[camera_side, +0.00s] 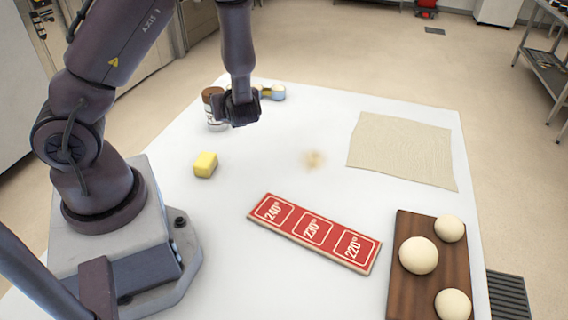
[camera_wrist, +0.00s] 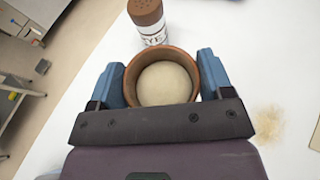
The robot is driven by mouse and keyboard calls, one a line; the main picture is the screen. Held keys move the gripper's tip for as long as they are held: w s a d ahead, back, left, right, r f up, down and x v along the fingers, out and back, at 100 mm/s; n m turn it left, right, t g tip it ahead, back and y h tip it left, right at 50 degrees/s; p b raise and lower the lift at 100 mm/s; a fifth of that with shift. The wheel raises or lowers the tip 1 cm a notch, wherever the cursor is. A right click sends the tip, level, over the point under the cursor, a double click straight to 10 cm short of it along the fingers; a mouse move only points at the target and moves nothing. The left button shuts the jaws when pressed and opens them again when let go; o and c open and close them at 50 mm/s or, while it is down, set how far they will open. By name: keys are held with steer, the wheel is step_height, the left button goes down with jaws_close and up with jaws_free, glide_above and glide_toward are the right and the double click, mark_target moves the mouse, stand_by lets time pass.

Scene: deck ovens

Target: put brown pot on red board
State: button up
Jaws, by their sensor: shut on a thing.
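The brown pot (camera_wrist: 134,80) shows in the wrist view as a round rim around a pale dough ball (camera_wrist: 165,84). My gripper (camera_wrist: 162,80) has its blue fingers closed on the left and right of the pot. In the side view my gripper (camera_side: 238,110) is low over the back left of the table, and I cannot make out the pot there. The red board (camera_side: 313,231) lies flat at the front middle, with three outlined boxes marked 240°, 230° and 220°. My gripper is behind it and to its left, well apart.
A brown-capped shaker (camera_side: 210,97) stands close by my gripper; the wrist view shows it beyond the pot (camera_wrist: 147,18). A yellow block (camera_side: 205,164), a cloth (camera_side: 402,150) and a wooden board (camera_side: 403,262) with dough balls lie around.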

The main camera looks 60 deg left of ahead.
steer(key=w+d+f+m+t+h, duration=0.1)
steer(key=w+d+m+t+h, duration=0.15)
steer(key=d, duration=0.55)
steer(key=w+d+f+m+t+h, duration=0.1)
steer(key=w+d+m+t, duration=0.25)
steer(key=d, duration=0.35)
steer(key=m+t+h, duration=0.4)
steer(key=m+h, duration=0.1)
steer(key=m, duration=0.1)
glide_above(313, 228)
step_height(313, 228, down, 5)
steer(key=shift+r, duration=0.1)
steer(key=shift+f, duration=2.35)
steer(key=shift+f, duration=0.15)
steer(key=o, duration=1)
steer(key=shift+o, duration=0.2)
